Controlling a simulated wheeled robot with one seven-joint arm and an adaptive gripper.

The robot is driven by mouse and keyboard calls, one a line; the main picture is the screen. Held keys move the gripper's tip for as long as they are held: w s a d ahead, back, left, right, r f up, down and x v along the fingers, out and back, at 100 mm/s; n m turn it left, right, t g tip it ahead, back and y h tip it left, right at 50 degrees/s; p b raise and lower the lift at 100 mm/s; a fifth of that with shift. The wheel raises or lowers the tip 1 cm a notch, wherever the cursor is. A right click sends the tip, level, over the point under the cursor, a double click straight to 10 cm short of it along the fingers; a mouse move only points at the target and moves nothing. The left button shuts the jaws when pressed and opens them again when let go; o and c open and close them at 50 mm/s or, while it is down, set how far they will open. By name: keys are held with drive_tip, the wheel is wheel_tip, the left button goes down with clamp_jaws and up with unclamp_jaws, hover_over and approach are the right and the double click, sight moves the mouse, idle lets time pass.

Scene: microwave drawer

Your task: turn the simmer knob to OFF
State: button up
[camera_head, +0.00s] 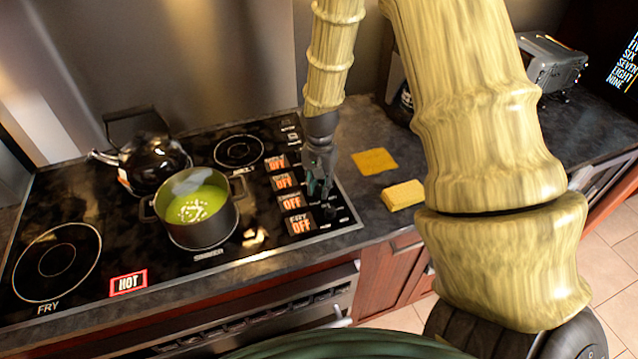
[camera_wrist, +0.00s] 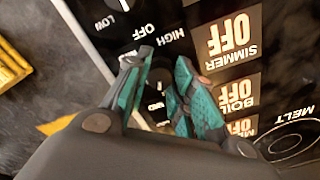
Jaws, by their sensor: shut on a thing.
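My gripper (camera_head: 320,178) reaches down onto the knob strip at the stove's right side. In the wrist view its teal-padded fingers (camera_wrist: 160,98) are closed around a dark knob (camera_wrist: 159,80), taken to be the simmer knob; it is mostly hidden between them. HIGH and OFF are printed beside it, and its pointer is hard to read. The simmer display (camera_wrist: 230,35) reads OFF in orange. The boil display (camera_wrist: 238,93) also reads OFF. In the head view my gripper covers the knob.
A pot of green soup (camera_head: 196,208) stands on the simmer burner, with a black kettle (camera_head: 150,162) behind it. A red HOT sign (camera_head: 128,283) shows near the front edge. A yellow sponge (camera_head: 403,195) and an orange cloth (camera_head: 374,161) lie right of the stove. Another knob (camera_wrist: 122,5) is close by.

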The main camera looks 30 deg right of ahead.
sight(319, 187)
drive_tip(key=n, duration=0.4)
drive_tip(key=shift+w+d+r+n+p, duration=0.1)
drive_tip(key=shift+w+r+n+p, duration=0.1)
drive_tip(key=shift+w+n+p, duration=0.15)
idle(0.4)
drive_tip(key=o, duration=0.9)
drive_tip(key=shift+s, duration=0.1)
drive_tip(key=shift+o, duration=0.7)
drive_tip(key=shift+s+f, duration=0.1)
wheel_tip(319, 187, up, 12)
drive_tip(key=shift+f+n, duration=0.1)
drive_tip(key=shift+n, duration=0.15)
